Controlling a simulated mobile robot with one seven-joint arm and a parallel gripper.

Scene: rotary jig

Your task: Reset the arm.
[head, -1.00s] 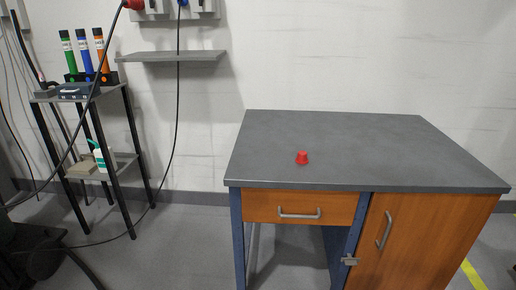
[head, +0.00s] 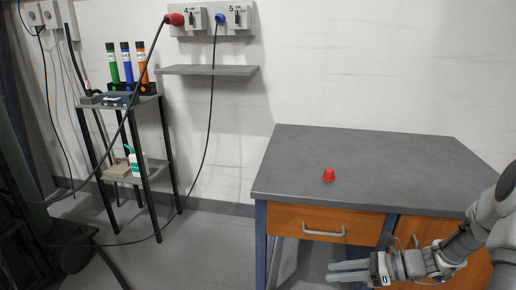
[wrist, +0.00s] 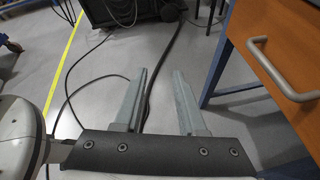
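My gripper (head: 350,271) is in the head view at the lower right, in front of the workbench and below its top. Its fingers point left. In the wrist view my gripper (wrist: 158,100) shows two grey fingers held apart, with nothing between them but floor and a cable behind. A small red cup-shaped piece (head: 328,175) stands on the grey bench top (head: 390,165), well away from the gripper. No jig can be made out in these frames.
The workbench drawer (head: 312,222) is shut; its handle (wrist: 285,72) is close on the right in the wrist view. A shelf stand (head: 150,140) with coloured tubes is at left. Black cables (wrist: 150,85) lie on the floor. Open floor (head: 205,255) lies left of the bench.

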